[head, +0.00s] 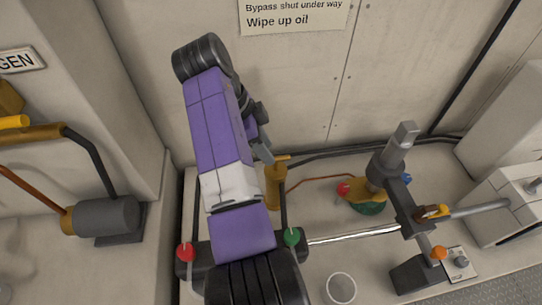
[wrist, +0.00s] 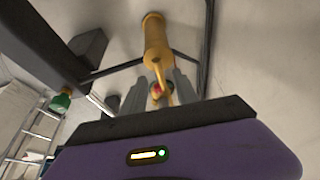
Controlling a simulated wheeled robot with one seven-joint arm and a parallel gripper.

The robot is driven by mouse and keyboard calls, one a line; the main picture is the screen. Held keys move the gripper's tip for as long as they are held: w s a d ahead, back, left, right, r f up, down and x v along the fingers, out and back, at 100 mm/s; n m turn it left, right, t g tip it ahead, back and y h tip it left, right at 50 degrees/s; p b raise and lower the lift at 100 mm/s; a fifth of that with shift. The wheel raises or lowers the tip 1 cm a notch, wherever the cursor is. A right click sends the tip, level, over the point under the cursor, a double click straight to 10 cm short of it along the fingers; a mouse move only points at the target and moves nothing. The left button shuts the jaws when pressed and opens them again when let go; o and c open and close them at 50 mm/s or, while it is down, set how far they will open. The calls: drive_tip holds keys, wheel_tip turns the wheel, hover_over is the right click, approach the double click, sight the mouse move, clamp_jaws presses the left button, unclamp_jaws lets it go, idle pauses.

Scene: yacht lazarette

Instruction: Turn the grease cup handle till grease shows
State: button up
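The grease cup (head: 275,185) is a brass-coloured cylinder standing at the back of the bench, with a short bar handle (head: 282,158) at its top. In the wrist view the cup (wrist: 155,38) points toward me, and its handle (wrist: 163,86) reaches between my two grey fingers. My gripper (head: 263,148) is beside the handle in the head view. My gripper (wrist: 162,92) looks open in the wrist view, with a gap between each finger and the handle. The fingertips' exact depth along the handle is hard to tell. No grease is visible.
A red-knobbed lever (head: 185,252) and a green-knobbed lever (head: 291,237) stand close to my arm. A silver shaft (head: 355,234) and a grey post (head: 393,155) lie right. A white cup (head: 340,288) is in front. A sign (head: 293,15) hangs on the wall.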

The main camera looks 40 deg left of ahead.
drive_tip(key=shift+s+a+r, duration=0.1)
drive_tip(key=shift+s+r, duration=0.05)
drive_tip(key=shift+r, duration=0.25)
drive_tip(key=shift+c, duration=0.3)
